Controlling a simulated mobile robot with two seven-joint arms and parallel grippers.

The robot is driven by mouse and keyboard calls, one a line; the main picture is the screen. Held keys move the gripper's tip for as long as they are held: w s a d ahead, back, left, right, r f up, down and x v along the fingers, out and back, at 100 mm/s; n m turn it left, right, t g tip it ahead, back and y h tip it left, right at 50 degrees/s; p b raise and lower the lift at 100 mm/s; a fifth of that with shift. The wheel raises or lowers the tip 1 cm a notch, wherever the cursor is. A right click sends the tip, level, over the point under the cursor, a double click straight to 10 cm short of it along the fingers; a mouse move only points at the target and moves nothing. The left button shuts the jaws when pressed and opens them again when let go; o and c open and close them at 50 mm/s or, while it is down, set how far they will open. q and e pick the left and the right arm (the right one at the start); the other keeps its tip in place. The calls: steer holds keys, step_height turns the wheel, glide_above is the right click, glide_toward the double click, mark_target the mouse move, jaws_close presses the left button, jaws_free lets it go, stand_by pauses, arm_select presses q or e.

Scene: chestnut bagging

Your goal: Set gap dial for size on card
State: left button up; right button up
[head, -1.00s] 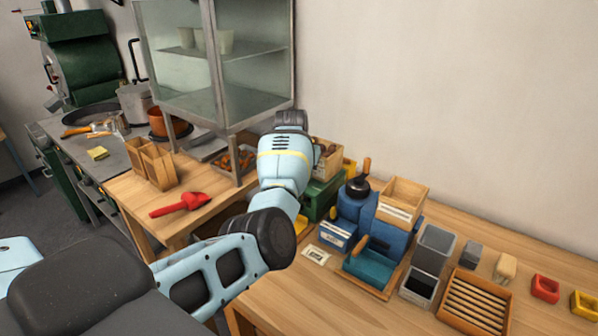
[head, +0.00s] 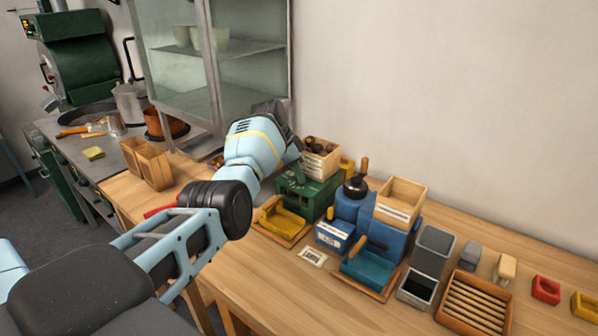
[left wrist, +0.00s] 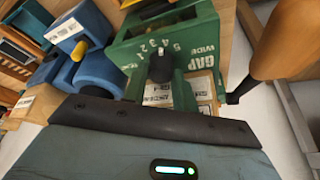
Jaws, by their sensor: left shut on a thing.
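The green machine (head: 308,198) stands on the wooden table, with a yellow tray (head: 283,222) at its front. In the left wrist view its top (left wrist: 125,55) carries "GAP", "WIDE" and a row of numbers. The black gap dial (left wrist: 160,66) with a white mark sits by these numbers; the exact number is too small to tell. My left gripper (head: 294,160) is over the green machine, shut on the dial, its fingers mostly hidden. The small card (head: 313,257) lies flat on the table before the blue machine; its print is unreadable. My right gripper is out of view.
The blue machine (head: 352,207) with a wooden-handled crank stands close right of the green one. A wooden crate of dark pieces (head: 320,163) is behind. A glass cabinet (head: 250,60) stands at the back.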

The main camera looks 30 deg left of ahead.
arm_select(q)
steer(key=shift+m+g+h+b, duration=0.3)
steer(key=shift+m+b, duration=0.05)
steer(key=shift+m, duration=0.65)
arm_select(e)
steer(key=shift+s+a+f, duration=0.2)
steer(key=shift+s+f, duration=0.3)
arm_select(q)
steer(key=o, duration=0.7)
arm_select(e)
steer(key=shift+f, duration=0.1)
